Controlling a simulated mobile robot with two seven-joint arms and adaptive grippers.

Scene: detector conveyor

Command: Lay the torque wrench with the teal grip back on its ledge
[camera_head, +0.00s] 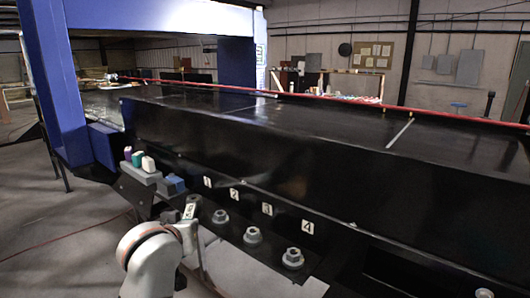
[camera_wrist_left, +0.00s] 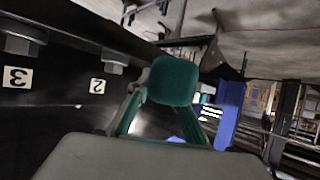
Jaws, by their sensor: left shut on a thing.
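The teal grip (camera_wrist_left: 174,80) of the torque wrench shows close up in the left wrist view, its blunt end towards the camera. My left gripper (camera_wrist_left: 158,118) is shut on it, with a finger on each side. The rest of the wrench is hidden behind the grip. In the head view my left gripper (camera_head: 188,226) is low in front of the conveyor, near the number 1 plate; the wrench cannot be made out there. I cannot tell which surface is the wrench's ledge. My right gripper is in neither view.
Several large hex nuts (camera_head: 252,235) stand on the dark shelf below number plates (camera_head: 267,209). A grey block (camera_head: 140,173) with small purple, teal and white pieces and a blue block (camera_head: 172,185) are left of them. The black conveyor side (camera_head: 300,165) rises behind.

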